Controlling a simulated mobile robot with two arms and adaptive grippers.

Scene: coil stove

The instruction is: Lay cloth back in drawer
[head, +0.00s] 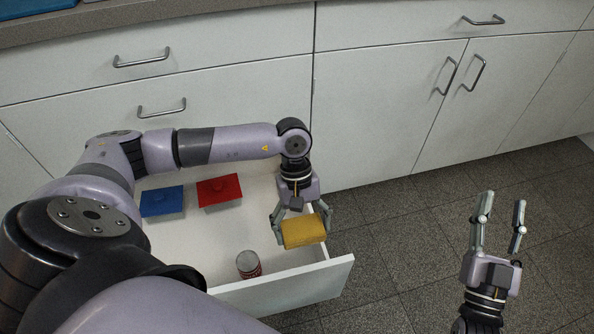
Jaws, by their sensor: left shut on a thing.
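My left gripper (304,236) is shut on a yellow cloth (304,230), which looks like a thick folded block. It points down and holds the cloth over the right end of the open drawer (285,287). I cannot tell how high the cloth is above the drawer floor. My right gripper (504,207) is open and empty, pointing up over the floor tiles, well to the right of the drawer.
Inside the drawer are a flat blue item (162,202), a flat red item (220,190) and a can (248,264) near the front wall. The drawer floor between them is bare. Closed white cabinets (385,100) stand behind. My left arm hides the drawer's left part.

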